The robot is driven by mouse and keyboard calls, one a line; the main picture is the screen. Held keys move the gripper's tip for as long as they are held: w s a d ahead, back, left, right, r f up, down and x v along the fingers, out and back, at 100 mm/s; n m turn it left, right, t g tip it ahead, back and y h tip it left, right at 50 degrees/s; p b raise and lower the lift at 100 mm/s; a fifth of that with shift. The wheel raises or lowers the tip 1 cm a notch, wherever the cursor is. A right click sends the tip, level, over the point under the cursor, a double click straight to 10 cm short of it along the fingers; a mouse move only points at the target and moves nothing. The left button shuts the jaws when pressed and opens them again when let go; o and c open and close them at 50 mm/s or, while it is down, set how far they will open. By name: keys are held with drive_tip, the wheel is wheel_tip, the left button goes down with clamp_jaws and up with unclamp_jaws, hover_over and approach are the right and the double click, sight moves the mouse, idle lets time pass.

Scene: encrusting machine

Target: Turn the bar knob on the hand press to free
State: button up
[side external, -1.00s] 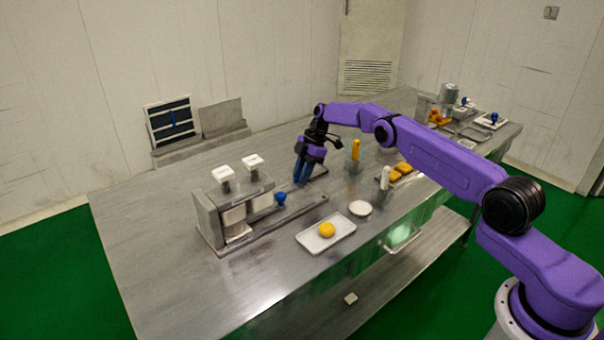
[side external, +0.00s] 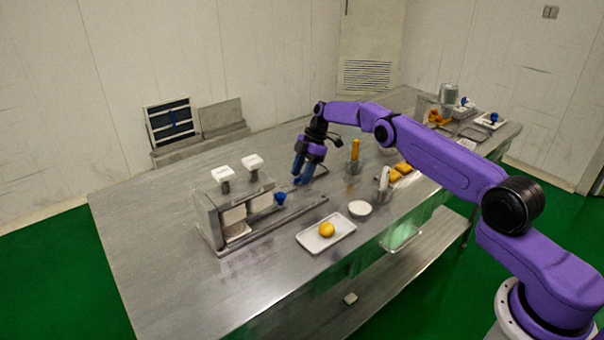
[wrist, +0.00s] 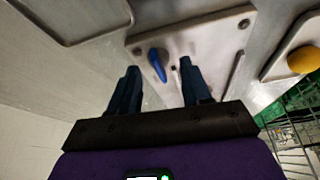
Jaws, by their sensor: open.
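The blue bar knob (wrist: 157,65) stands on a grey metal base plate (wrist: 208,38) with bolts at its corners, in the wrist view. Its bar is tilted in that picture, with the lower end slightly right. In the side view the blue knob (side external: 280,198) is beside the metal press (side external: 207,218) with two white-topped posts. My gripper (side external: 301,181) is open, pointing down, above and to the right of the knob in the side view. In the wrist view its dark fingers show on either side of the knob, apart from it; I see no contact.
A white tray (side external: 313,245) with a yellow ball (side external: 326,230) lies in front of the base plate. The table's left side (side external: 140,230) is clear.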

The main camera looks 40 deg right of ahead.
drive_tip(key=v, duration=1.1)
drive_tip(key=shift+r, duration=0.3)
drive_tip(key=s+a+r+m+g+h, duration=0.1)
drive_tip(key=s+a+r, duration=0.25)
drive_tip(key=a, duration=0.35)
drive_tip(key=s+a+r, duration=0.3)
drive_tip(key=a+r, duration=0.1)
drive_tip(key=a, duration=0.3)
drive_tip(key=s+a+r+m+h, duration=0.1)
drive_tip(key=s+a+r, duration=0.1)
drive_tip(key=s+a, duration=0.35)
drive_tip(key=s+a+r+m+h, duration=0.1)
drive_tip(key=s+a+r, duration=0.15)
drive_tip(key=s, duration=2.15)
drive_tip(key=s+d+f, duration=0.2)
drive_tip(key=s+d, duration=0.2)
drive_tip(key=s, duration=0.4)
drive_tip(key=s+d+f+m+h, duration=0.1)
drive_tip(key=s+d+f, duration=0.1)
drive_tip(key=s+d, duration=0.3)
drive_tip(key=s, duration=0.3)
drive_tip(key=shift+f+t, duration=0.3)
